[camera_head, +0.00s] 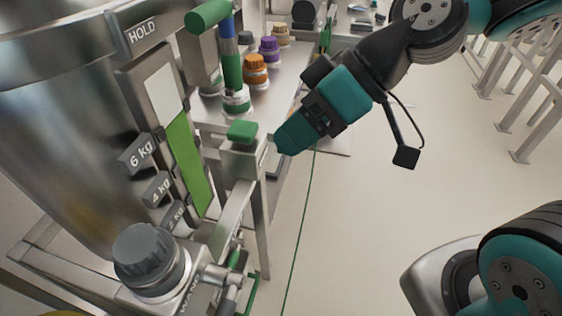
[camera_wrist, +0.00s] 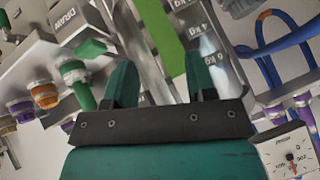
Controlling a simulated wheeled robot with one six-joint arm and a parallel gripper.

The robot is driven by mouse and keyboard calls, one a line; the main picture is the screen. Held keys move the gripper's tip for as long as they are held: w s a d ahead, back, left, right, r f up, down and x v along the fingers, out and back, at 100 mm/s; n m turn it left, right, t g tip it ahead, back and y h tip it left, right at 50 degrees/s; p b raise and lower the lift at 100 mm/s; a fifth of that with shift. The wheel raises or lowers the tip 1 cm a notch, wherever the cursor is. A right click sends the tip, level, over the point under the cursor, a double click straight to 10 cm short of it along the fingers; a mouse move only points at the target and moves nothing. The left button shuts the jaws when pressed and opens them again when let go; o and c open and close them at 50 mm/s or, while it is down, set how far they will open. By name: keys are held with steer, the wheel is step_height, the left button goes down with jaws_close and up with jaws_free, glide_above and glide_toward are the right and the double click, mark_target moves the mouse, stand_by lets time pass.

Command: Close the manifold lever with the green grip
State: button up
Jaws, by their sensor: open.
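In the head view a green cylindrical grip (camera_head: 208,15) shows at the top, beside the grey HOLD label (camera_head: 142,32). A green block-shaped piece (camera_head: 243,131) sits on a steel box lower down. I cannot tell for sure which green part belongs to the manifold lever. My teal gripper (camera_head: 290,138) points down and left, just right of the green block and apart from the grip. In the wrist view my gripper (camera_wrist: 159,62) has its two fingers spread, with nothing held.
A steel vessel (camera_head: 50,130) fills the left, with a green level strip (camera_head: 188,160) and kg labels. A grey knob (camera_head: 147,253) is in front. A dial gauge (camera_wrist: 290,160) shows at lower right.

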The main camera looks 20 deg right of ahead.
steer(key=w+f+t+y+b, duration=0.2)
steer(key=w+f+b, duration=0.3)
steer(key=f+b, duration=0.55)
steer(key=w+d+f+m+t+h+b, duration=0.1)
steer(key=w+d+f+m+t+b, duration=0.1)
steer(key=w+d+f+t+b, duration=0.7)
steer(key=w+d+f+m+t+h+b, duration=0.25)
steer(key=w+d+f+b, duration=0.3)
steer(key=f+b, duration=0.95)
steer(key=shift+t+y, duration=0.35)
steer(key=shift+t, duration=0.1)
steer(key=p+x, duration=0.3)
steer(key=x, duration=0.2)
steer(key=p+x, duration=0.3)
steer(key=x, duration=0.2)
steer(key=r+p+x, duration=0.1)
steer(key=p+x, duration=0.2)
steer(key=x, duration=0.2)
steer(key=shift+a+p, duration=0.25)
steer(key=shift+p, duration=0.15)
steer(key=shift+w+a, duration=0.2)
steer(key=shift+w, duration=0.2)
jaws_close()
